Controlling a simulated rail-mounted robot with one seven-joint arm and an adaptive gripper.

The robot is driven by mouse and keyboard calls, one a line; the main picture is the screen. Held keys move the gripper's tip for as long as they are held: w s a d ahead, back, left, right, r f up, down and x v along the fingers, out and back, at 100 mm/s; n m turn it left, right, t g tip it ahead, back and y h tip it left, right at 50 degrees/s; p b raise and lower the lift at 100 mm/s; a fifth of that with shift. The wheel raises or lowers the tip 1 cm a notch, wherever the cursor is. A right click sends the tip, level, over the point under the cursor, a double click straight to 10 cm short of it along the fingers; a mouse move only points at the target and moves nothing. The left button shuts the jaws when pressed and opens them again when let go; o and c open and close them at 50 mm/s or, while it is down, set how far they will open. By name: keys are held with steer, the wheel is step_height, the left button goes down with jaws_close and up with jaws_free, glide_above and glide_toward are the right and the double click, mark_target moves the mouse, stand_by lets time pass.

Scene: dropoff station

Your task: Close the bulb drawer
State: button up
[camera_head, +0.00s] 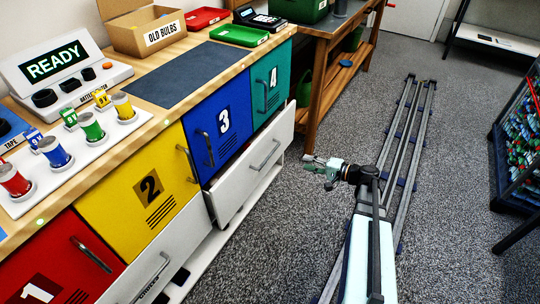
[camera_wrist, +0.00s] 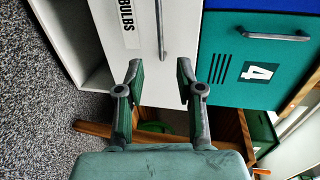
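The bulb drawer (camera_head: 243,181) is the white drawer below the blue and teal doors, and its front stands out from the doors above. Its grey bar handle (camera_head: 265,155) faces the aisle. In the wrist view the white drawer front (camera_wrist: 188,30) carries a BULBS label (camera_wrist: 127,20), and the handle (camera_wrist: 160,28) lies between the lines of my fingers, beyond their tips. My gripper (camera_head: 318,163) is to the right of the drawer front, apart from it in the head view. In the wrist view my gripper (camera_wrist: 159,70) is open and empty. The drawer's contents cannot be made out.
Doors numbered 1 (camera_head: 55,262), 2 (camera_head: 150,190), 3 (camera_head: 222,122) and 4 (camera_head: 271,85) line the cabinet. Another white drawer (camera_head: 140,272) is under door 2. A wooden table (camera_head: 312,75) stands beyond the cabinet. Grey carpet (camera_head: 300,230) is clear around my arm.

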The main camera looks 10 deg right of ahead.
mark_target(271, 153)
steer(key=b+x, duration=0.2)
steer(key=x, duration=1.5)
steer(key=shift+w+a+f, duration=0.1)
steer(key=shift+a+f, duration=0.05)
jaws_close()
